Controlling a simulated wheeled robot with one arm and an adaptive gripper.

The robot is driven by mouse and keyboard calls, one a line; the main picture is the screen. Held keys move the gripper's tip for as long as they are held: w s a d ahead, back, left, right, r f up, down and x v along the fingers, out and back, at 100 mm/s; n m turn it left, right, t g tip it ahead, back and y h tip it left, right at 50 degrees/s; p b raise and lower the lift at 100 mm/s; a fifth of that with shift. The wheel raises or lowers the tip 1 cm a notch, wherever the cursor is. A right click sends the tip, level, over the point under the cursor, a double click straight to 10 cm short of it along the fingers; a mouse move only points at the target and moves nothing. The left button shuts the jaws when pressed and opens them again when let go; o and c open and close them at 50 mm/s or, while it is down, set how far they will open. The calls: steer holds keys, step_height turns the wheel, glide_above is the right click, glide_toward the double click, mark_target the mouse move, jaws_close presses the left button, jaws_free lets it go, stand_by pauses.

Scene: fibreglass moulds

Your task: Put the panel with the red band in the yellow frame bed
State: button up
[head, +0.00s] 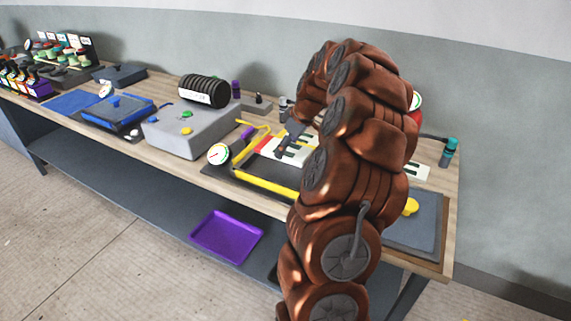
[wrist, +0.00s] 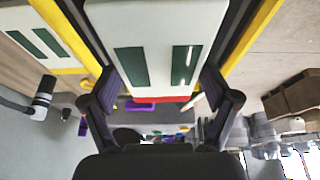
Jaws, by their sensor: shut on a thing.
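The panel with the red band (wrist: 157,45) is white with two dark green slots, and its red band is at the end near my gripper. My gripper (wrist: 158,97) is shut on it, one finger at each side edge. In the head view the panel (head: 268,146) shows over the back part of the yellow frame bed (head: 262,184), partly hidden by my arm. The bed's dark inside shows in front of it. In the wrist view, yellow bars run along both sides of the panel. I cannot tell whether the panel touches the bed.
Another white panel with green slots (wrist: 38,42) lies beside the bed; it has a yellow band. A grey block with a black ribbed roll (head: 204,91) stands left of the bed. A dial gauge (head: 218,154) is at its front left corner. A teal-capped bottle (head: 449,151) stands at the right.

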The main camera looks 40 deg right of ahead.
mark_target(283, 171)
steer(key=shift+f+p, duration=0.75)
steer(key=shift+f, duration=2.8)
steer(key=shift+f, duration=0.1)
steer(key=o, duration=1.1)
steer(key=shift+r, duration=0.25)
steer(key=b+v, duration=0.3)
steer(key=v, duration=0.8)
steer(key=shift+s+r, duration=0.25)
steer(key=shift+r, duration=0.1)
